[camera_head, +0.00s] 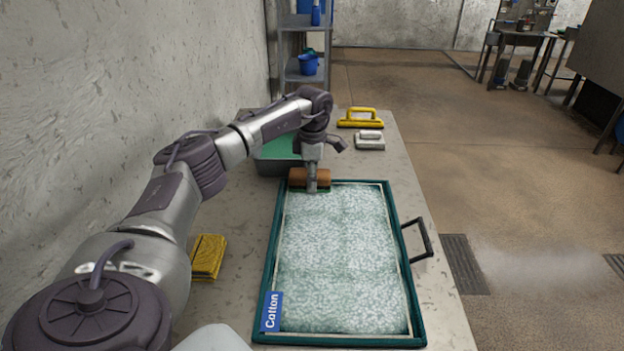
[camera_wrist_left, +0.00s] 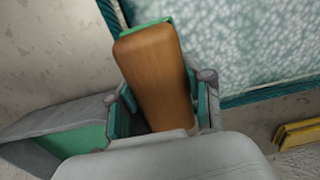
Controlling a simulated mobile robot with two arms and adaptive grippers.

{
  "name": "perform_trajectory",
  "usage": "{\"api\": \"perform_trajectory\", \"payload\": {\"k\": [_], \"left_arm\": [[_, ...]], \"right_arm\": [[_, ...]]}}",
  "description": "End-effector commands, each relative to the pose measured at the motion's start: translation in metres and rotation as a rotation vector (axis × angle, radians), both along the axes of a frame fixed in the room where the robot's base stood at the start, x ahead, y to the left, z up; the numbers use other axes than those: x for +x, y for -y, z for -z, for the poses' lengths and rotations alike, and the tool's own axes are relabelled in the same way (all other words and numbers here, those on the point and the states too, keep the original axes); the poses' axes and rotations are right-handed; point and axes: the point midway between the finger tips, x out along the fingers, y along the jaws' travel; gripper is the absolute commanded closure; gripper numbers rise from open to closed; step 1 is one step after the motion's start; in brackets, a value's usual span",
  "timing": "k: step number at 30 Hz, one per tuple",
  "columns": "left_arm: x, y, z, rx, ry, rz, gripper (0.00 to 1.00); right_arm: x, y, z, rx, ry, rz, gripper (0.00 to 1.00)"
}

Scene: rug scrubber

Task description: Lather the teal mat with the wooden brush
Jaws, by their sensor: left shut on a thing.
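The teal mat (camera_head: 340,250) lies flat in a teal-edged frame on the table, with a blue "Cotton" label at its near left corner. White speckled foam covers most of its surface. My left gripper (camera_head: 311,186) is shut on the wooden brush (camera_head: 298,178) at the mat's far left corner. In the left wrist view the brush (camera_wrist_left: 155,75) sits between the gripper's fingers (camera_wrist_left: 165,110), with a green edge at its far end. The mat (camera_wrist_left: 250,45) shows beyond it. Whether the bristles touch the mat is hidden. My right gripper is out of view.
A grey tub with green contents (camera_head: 277,150) stands behind the arm, close to the brush. A yellow-handled tool (camera_head: 360,120) and a grey-handled one (camera_head: 369,140) lie beyond the mat. A folded yellow cloth (camera_head: 208,257) lies left. A black handle (camera_head: 418,240) juts out right.

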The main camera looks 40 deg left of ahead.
Motion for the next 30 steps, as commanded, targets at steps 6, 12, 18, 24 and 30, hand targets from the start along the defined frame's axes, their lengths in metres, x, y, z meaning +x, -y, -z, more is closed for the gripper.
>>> {"api": "perform_trajectory", "payload": {"k": [6, 12, 18, 24, 30], "left_arm": [[0.0, -0.002, -0.011, 0.003, 0.001, -0.003, 1.0], [0.0, -0.001, -0.037, 0.003, 0.002, -0.003, 1.0], [0.0, -0.001, -0.047, 0.002, 0.001, -0.002, 1.0], [0.0, -0.001, -0.045, 0.002, 0.001, -0.002, 1.0], [0.0, -0.001, -0.045, 0.001, 0.002, -0.002, 1.0]], "right_arm": [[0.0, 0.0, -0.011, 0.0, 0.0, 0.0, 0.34], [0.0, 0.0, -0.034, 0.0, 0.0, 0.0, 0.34], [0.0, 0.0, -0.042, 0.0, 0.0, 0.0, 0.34], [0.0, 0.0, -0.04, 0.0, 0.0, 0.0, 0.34], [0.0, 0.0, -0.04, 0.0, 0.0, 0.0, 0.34]]}}
